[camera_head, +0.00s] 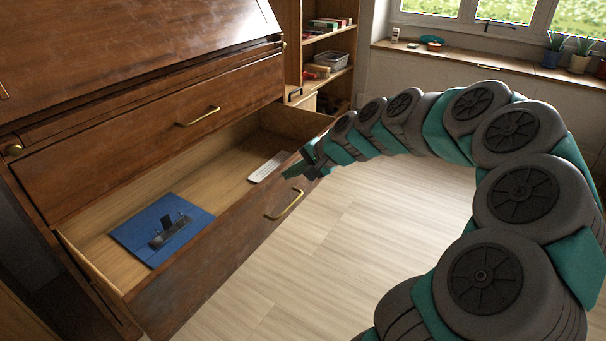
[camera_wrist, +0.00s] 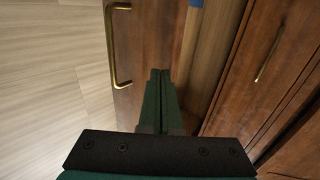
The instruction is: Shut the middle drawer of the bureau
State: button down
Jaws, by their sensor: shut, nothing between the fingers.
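The bureau (camera_head: 130,115) is dark reddish-brown wood. Its middle drawer (camera_head: 212,265) stands pulled well out, with a brass handle (camera_head: 285,205) on its front. The same drawer front (camera_wrist: 150,30) and handle (camera_wrist: 119,45) show in the wrist view. My gripper (camera_head: 290,173) is at the right part of the drawer front, near its top edge and right of the handle. In the wrist view its green fingers (camera_wrist: 159,75) are together and empty, overlapping the drawer front's top edge. I cannot tell whether they touch it.
Inside the drawer lie a blue board (camera_head: 135,234) with a dark object on it and a white, remote-like object (camera_head: 268,167). A closed drawer (camera_head: 120,140) is above. An open shelf (camera_head: 330,35) stands behind. The light wood floor (camera_head: 370,215) in front is clear.

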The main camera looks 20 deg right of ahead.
jog(key=shift+w+a, duration=0.2)
jog(key=shift+w, duration=0.05)
jog(key=shift+w+a, duration=0.1)
jog(key=w+a+p, duration=0.3)
jog(key=w+a, duration=0.3)
jog(key=w, duration=0.4)
jog(key=w+a+p, duration=0.4)
jog(key=w+a, duration=0.3)
jog(key=w, duration=0.3)
jog(key=shift+a, duration=0.25)
